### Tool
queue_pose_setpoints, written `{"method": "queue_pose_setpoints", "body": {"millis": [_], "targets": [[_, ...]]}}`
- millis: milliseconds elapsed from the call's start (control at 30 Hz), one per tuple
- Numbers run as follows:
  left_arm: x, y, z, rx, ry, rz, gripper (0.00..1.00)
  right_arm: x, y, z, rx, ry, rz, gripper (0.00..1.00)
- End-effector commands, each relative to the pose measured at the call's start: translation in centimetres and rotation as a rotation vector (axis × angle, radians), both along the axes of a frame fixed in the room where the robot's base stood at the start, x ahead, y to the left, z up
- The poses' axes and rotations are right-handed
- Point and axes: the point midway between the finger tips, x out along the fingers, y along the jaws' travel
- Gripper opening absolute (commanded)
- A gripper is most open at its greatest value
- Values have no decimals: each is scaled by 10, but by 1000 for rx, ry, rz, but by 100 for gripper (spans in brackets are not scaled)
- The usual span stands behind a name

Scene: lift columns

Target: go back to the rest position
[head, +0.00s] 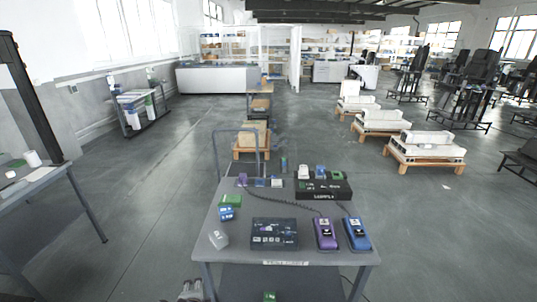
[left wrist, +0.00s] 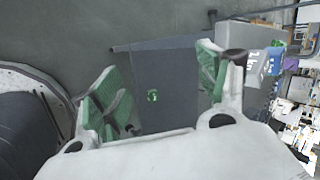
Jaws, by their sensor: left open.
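My left gripper (left wrist: 160,82) is open and empty in the left wrist view. Its two green-padded fingers stand wide apart, with a dark grey surface and a small green item (left wrist: 152,95) beyond them. In the head view only the tip of my left gripper (head: 190,290) shows at the bottom edge, just left of the grey cart's front left leg. It appears clear of the cart top. My right gripper is in neither view.
A grey cart (head: 215,262) stands ahead, carrying a dark box (head: 274,233), a purple device (head: 325,233), a blue device (head: 356,233) and several small items. A grey table (head: 35,184) is at left. Open floor (head: 130,220) lies between them.

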Motion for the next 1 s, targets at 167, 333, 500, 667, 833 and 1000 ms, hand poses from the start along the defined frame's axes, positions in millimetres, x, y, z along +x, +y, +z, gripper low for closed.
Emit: {"method": "queue_pose_setpoints", "body": {"millis": [167,333,500,667,833,1000], "targets": [[-20,5,-5,-155,17,160,75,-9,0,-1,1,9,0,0],[-38,8,-8,-296,37,317,75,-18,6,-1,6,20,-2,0],[-57,9,-9,-425,63,477,75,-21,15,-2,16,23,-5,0],[-74,10,-9,-537,88,630,75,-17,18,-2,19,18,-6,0],[-88,10,-8,-626,112,763,75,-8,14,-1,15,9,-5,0],[-98,9,-6,-679,129,849,75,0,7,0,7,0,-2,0]]}}
